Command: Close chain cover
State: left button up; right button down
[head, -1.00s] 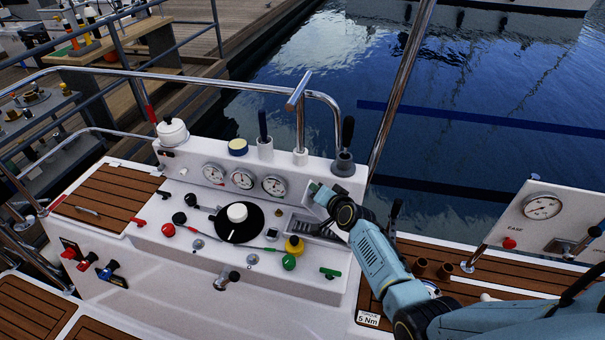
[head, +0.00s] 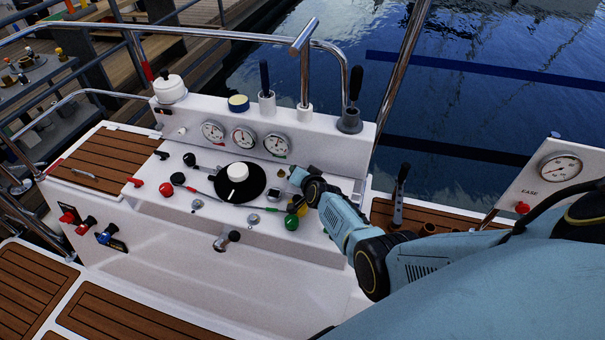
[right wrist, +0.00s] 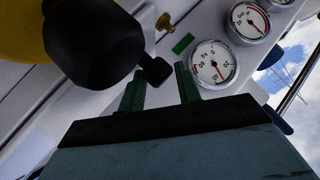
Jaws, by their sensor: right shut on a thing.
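My right gripper (head: 298,178) is low over the white console, just right of the black round dial. In the right wrist view its dark green fingers (right wrist: 160,88) are on either side of a small black knob (right wrist: 155,70), and it is shut on that knob. I cannot tell for certain which part is the chain cover. A slatted wooden hatch (head: 104,168) lies flat at the console's left end. My left gripper is not in view.
A large black knob (right wrist: 95,45) with yellow below it is close to my right fingers. Three gauges (head: 243,138) stand behind the dial (head: 240,183). A green knob (head: 291,222) and upright levers (head: 354,90) are nearby. Water and a dock lie beyond.

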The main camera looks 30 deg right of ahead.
jog(key=shift+w+a+r, duration=0.3)
jog(key=shift+a+r, duration=0.05)
jog(key=c, duration=1.5)
grip_release()
jog(key=shift+o, duration=0.2)
jog(key=shift+r, duration=0.1)
jog(key=shift+s+a+r+p, duration=0.1)
jog(key=shift+s+p, duration=0.05)
jog(key=shift+p, duration=0.3)
jog(key=p+v, duration=0.6)
jog(key=v, duration=0.7)
jog(key=shift+s+d+f, duration=0.25)
jog(key=shift+f, duration=0.1)
